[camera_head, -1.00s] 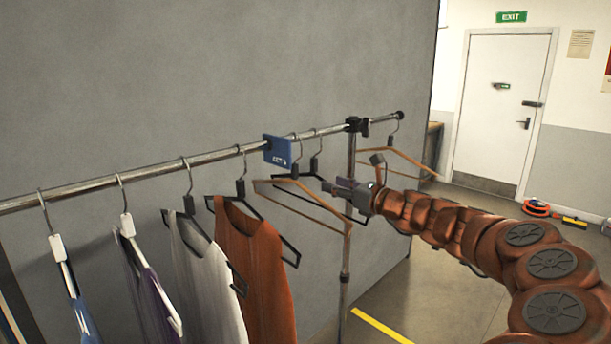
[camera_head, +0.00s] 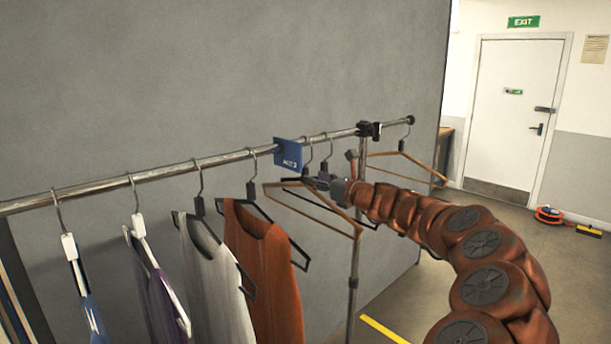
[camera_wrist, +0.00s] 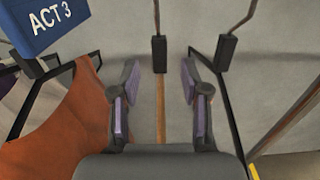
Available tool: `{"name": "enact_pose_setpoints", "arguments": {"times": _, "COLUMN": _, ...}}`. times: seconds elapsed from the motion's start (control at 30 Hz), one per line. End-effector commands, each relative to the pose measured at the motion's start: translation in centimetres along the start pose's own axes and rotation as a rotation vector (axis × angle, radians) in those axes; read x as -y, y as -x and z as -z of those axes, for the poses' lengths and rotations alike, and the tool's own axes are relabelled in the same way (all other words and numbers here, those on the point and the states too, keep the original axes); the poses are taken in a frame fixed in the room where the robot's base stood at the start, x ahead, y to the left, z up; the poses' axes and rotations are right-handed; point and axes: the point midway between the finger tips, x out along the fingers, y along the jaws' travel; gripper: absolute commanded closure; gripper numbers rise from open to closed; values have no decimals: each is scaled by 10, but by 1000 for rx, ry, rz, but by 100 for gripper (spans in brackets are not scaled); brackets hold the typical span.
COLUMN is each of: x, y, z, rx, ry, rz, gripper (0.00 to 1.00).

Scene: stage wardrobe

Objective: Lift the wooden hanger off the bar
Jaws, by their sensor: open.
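A bare wooden hanger (camera_head: 337,228) hangs from the bar (camera_head: 230,158) just right of a blue card, with a dark block under its metal hook. In the wrist view the wooden hanger (camera_wrist: 160,110) is edge-on, its dark neck block in line with the gap between my fingers. My gripper (camera_head: 322,181) is open at the hanger's neck, level with its upper part. In the wrist view both fingers of my gripper (camera_wrist: 159,80) stand apart, one on each side of the hanger, with visible gaps. Another wooden hanger (camera_head: 420,163) hangs near the bar's right end.
A black hanger (camera_wrist: 228,50) hangs close on the right. The blue card (camera_head: 288,154), marked ACT 3, and an orange garment (camera_head: 262,260) are close on the left. More garments hang further left. A rack post and black clamp (camera_head: 369,130) stand to the right. A grey wall is behind.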

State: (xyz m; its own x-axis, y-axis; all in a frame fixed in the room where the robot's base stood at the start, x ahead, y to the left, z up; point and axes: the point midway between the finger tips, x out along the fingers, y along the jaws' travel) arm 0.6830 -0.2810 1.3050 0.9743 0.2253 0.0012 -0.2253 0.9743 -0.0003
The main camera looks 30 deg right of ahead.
Motion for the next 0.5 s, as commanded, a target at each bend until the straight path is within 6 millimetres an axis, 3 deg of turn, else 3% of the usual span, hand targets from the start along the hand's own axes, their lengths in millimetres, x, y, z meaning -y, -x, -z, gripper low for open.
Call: {"name": "enact_pose_setpoints", "arguments": {"times": 0.5, "x": -1, "y": -44, "z": 0, "rx": -1, "ry": 0, "rz": -2, "gripper": 54}}
